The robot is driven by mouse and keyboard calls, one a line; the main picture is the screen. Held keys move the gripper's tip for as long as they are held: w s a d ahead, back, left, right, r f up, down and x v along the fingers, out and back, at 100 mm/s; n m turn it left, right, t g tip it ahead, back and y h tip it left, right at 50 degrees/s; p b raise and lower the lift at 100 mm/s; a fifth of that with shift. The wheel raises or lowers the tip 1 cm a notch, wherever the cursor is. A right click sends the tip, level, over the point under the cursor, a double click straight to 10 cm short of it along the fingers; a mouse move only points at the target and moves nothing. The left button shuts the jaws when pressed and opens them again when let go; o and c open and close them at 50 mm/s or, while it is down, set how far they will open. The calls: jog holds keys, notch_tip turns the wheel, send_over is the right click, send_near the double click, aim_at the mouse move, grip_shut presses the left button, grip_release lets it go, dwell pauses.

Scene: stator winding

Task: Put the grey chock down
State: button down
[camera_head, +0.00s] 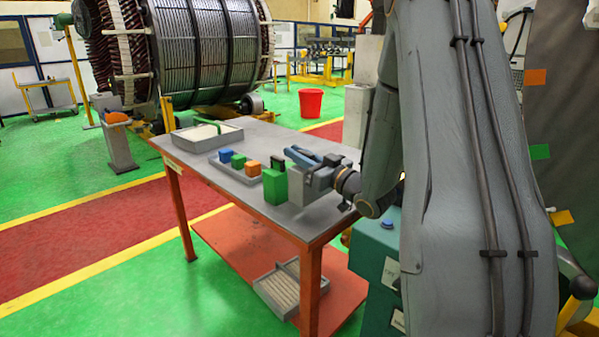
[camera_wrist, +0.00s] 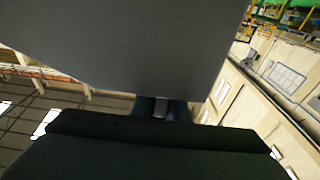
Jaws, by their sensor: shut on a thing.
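The grey chock (camera_head: 298,188) is a plain block at the right end of the workbench top. My gripper (camera_head: 316,178) is shut on it, reaching in from the right. In the wrist view the grey chock (camera_wrist: 130,40) fills the upper middle as a large flat face. A narrow part of my gripper (camera_wrist: 162,108) shows below it. The chock appears upright, low over the bench or on it; I cannot tell whether its underside touches. A green block (camera_head: 275,187) stands just left of it, very close in the picture.
The orange-legged workbench (camera_head: 300,228) has its near right corner by the chock. A shallow tray (camera_head: 243,177) holds blue, green and orange blocks. A larger tray (camera_head: 207,137) is farther back. A dark blue shape (camera_head: 303,157) lies behind my gripper. Bare bench top shows left of the small tray.

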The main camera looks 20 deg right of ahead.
jog(key=shift+f+p, duration=0.45)
jog(key=shift+f, duration=1.65)
jog(key=shift+f, duration=0.2)
jog(key=c, duration=1.7)
grip_release()
